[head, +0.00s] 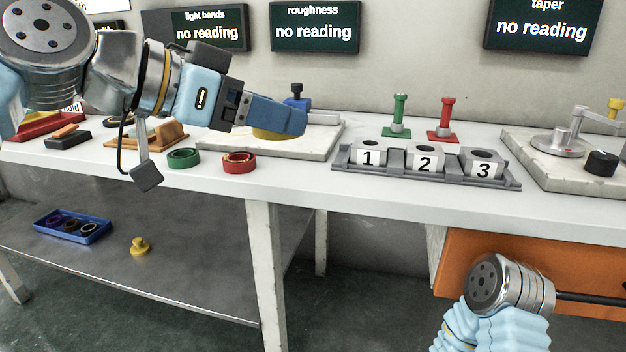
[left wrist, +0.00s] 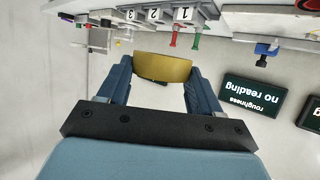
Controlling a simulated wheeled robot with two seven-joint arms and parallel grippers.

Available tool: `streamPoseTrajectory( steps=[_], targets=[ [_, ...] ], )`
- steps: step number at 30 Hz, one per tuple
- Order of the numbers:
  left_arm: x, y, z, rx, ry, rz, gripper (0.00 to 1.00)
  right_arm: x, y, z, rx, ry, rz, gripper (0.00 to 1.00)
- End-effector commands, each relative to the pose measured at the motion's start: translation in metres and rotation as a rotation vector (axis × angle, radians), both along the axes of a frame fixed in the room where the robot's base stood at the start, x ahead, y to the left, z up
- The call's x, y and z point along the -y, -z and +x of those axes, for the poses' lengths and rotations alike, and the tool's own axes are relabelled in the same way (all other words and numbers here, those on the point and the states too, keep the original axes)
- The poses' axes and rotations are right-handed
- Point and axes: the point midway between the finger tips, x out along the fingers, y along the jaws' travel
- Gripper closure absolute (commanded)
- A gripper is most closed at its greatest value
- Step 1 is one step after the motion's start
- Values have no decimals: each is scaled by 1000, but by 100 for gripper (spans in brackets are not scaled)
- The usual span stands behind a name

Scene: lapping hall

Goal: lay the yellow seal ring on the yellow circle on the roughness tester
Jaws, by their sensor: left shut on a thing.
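The yellow seal ring (head: 275,134) is held between the fingers of my left gripper (head: 290,120), above the bench. In the left wrist view the ring (left wrist: 162,68) sits between the two blue fingertips (left wrist: 160,75). The roughness tester seems to be the pale stone plate (head: 325,148) with a blue-topped part (head: 297,101), below the roughness screen. My gripper and the ring cover part of it in the head view, and I cannot see the yellow circle. Of my right arm only links show at lower right; its gripper is out of view.
A green ring (head: 184,158) and a red ring (head: 239,162) lie at the bench front. A grey rack (head: 430,170) with numbered blocks stands right, green (head: 400,115) and red (head: 444,120) plugs behind it. Screens hang on the wall. A blue tray (head: 88,232) is on the lower shelf.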

Motion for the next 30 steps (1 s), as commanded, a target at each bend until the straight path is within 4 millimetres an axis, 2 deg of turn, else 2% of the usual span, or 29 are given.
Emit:
streamPoseTrajectory(
  steps=[8, 11, 23, 30],
  targets=[
    [1, 1, 5, -1, 0, 0, 67, 0, -2, 0, -1, -1, 0, 57],
    [2, 7, 18, -2, 0, 0, 67, 0, -1, 0, -1, -1, 0, 57],
    [12, 40, 93, -4, 1, -1, 67, 0, -3, 0, 0, 0, 0, 57],
    [16, 77, 120, -2, 0, 0, 67, -1, 5, 0, -1, -2, 2, 57]
  ],
)
